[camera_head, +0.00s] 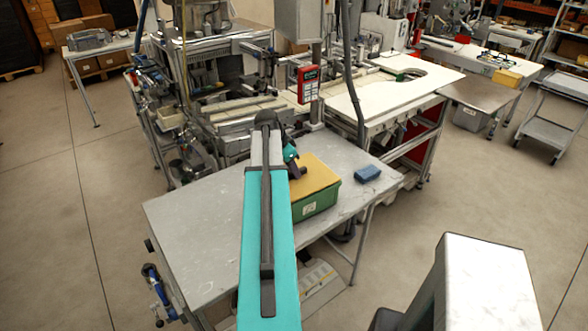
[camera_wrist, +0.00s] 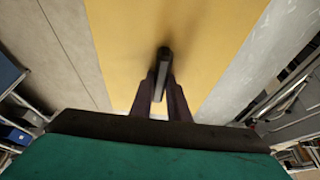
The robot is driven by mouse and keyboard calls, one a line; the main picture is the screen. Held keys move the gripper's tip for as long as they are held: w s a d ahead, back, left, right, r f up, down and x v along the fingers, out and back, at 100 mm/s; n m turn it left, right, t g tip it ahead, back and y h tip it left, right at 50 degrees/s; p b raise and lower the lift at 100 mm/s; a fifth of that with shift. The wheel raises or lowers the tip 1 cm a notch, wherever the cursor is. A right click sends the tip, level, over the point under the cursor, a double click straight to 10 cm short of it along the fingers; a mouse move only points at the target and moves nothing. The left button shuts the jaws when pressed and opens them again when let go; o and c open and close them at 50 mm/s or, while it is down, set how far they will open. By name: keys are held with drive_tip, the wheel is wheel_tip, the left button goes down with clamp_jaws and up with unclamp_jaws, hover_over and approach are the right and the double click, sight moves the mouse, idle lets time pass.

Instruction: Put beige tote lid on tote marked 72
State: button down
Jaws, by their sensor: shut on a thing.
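The beige tote lid (camera_head: 318,174) shows as a yellow-tan panel over the green tote (camera_head: 322,200) on the grey table. It covers the tote's top; I cannot tell whether it is fully seated. A small white label (camera_head: 309,208) is on the tote's front, too small to read. My gripper (camera_head: 299,172) is at the left part of the lid. In the wrist view the lid (camera_wrist: 215,50) fills the middle, and my gripper (camera_wrist: 163,85) is shut on its dark upright handle (camera_wrist: 164,60). My arm hides part of the table left of the tote.
The grey table (camera_head: 195,215) is clear at the left. A small blue block (camera_head: 367,173) lies right of the tote. Behind stand a machine frame (camera_head: 215,105) with a red handheld panel (camera_head: 308,84) and a white-topped bench (camera_head: 390,92).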

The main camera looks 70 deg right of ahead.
drive_tip(key=shift+f, duration=0.15)
drive_tip(key=c, duration=1.6)
unclamp_jaws()
drive_tip(key=shift+b+v, duration=2.15)
drive_tip(key=shift+v, duration=4.75)
drive_tip(key=shift+s, duration=0.2)
